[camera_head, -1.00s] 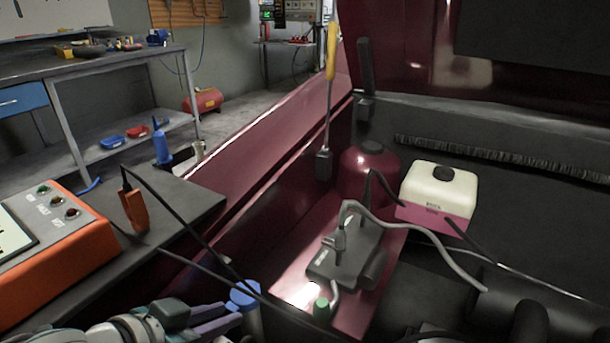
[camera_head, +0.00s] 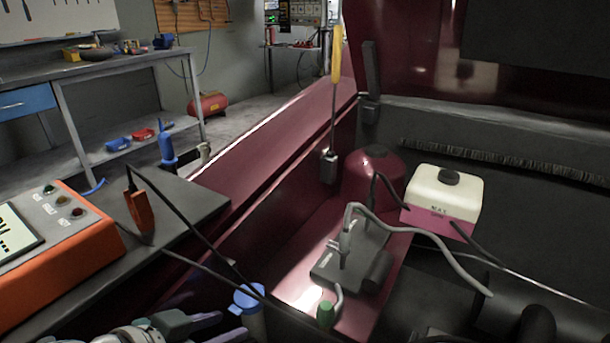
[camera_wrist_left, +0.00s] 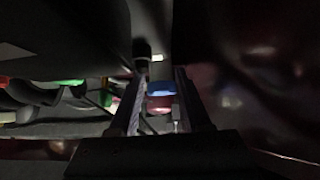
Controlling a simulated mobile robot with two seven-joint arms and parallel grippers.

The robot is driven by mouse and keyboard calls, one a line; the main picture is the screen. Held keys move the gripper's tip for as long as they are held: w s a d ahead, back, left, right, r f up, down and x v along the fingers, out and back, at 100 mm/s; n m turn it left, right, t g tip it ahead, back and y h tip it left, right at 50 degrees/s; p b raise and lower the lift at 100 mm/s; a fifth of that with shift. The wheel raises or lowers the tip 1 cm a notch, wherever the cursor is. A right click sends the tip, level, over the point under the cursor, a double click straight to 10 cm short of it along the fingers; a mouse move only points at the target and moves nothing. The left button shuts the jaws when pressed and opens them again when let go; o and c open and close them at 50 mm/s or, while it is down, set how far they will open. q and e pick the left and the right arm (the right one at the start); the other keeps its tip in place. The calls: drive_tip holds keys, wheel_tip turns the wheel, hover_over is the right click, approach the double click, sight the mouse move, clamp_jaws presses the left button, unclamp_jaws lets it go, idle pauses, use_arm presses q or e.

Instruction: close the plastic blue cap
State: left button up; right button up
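The blue cap (camera_wrist_left: 160,88) shows in the gap, beyond the fingers. My right gripper is not in view.
A thin black cable (camera_head: 195,262) runs close by the cap. A green cap (camera_head: 325,312) and a dark block with a grey hose (camera_head: 350,258) lie to the right. An orange tester (camera_head: 55,245) stands on the left. A white-and-pink tank (camera_head: 442,195) is farther back.

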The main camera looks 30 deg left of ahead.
use_arm(q)
drive_tip(key=shift+o, duration=0.4)
drive_tip(key=shift+w+r, duration=0.15)
drive_tip(key=shift+r, duration=0.1)
drive_tip(key=shift+s+r+p, duration=0.25)
drive_tip(key=shift+s+p, duration=0.05)
drive_tip(key=p+v, duration=0.3)
drive_tip(key=v, duration=0.4)
drive_tip(key=shift+s+r, duration=0.2)
drive_tip(key=shift+s, duration=0.15)
drive_tip(key=shift+s+a+r, duration=0.1)
drive_tip(key=shift+s+r, duration=0.25)
drive_tip(key=shift+s, duration=0.2)
